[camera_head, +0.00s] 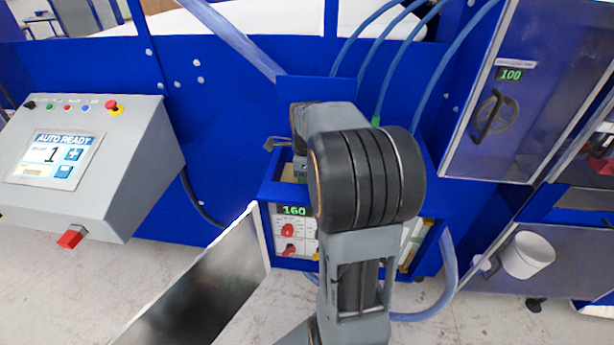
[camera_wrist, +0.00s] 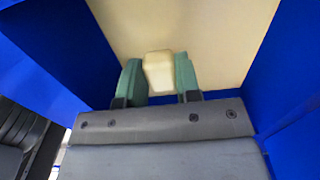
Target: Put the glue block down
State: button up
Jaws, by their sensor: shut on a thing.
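In the wrist view, my gripper (camera_wrist: 160,82) has its two green fingers closed on the glue block (camera_wrist: 160,70). The block is a small cream-coloured piece with a rounded top. Behind it is a pale cream surface (camera_wrist: 210,25) between blue walls. The block is close in colour to that surface, and I cannot tell whether they touch. In the head view, my arm hides most of the gripper and the block. The arm reaches into a blue housing with a green display reading 160 (camera_head: 294,211).
A grey control panel (camera_head: 85,160) reading AUTO READY, with a red button, stands at the left. A blue-framed metal cabinet (camera_head: 525,90) reading 100 is at the right. Blue hoses (camera_head: 400,50) run above the housing. A white cup (camera_head: 527,255) hangs at the lower right.

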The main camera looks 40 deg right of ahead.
jog(key=shift+f, duration=0.25)
jog(key=o, duration=0.9)
jog(key=shift+r, duration=0.15)
notch_tip(320, 180, up, 13)
jog(key=s+a+f+n, duration=0.1)
jog(key=a+n, duration=0.2)
jog(key=n, duration=0.1)
jog(key=s+a+f+n+t, duration=0.1)
jog(key=a+n, duration=0.3)
jog(key=s+a+n+t, duration=0.1)
jog(key=s+a+n, duration=0.1)
jog(key=a+n, duration=0.1)
jog(key=shift+s+a+f+n+h, duration=0.1)
jog(key=shift+a+f+n+h, duration=0.2)
jog(key=shift+n, duration=0.4)
jog(key=s+a+f+n+t, duration=0.1)
jog(key=s+a+f+n, duration=0.1)
jog(key=n, duration=0.2)
jog(key=s+a+f+n, duration=0.2)
jog(key=a+n, duration=0.1)
jog(key=n, duration=0.2)
jog(key=s+a+f+n+t, duration=0.1)
jog(key=s+a+f+n, duration=0.1)
jog(key=n, duration=0.3)
jog(key=shift+s+a+f+t, duration=0.2)
jog(key=shift+s+f+t, duration=0.1)
jog(key=shift+s+f, duration=0.2)
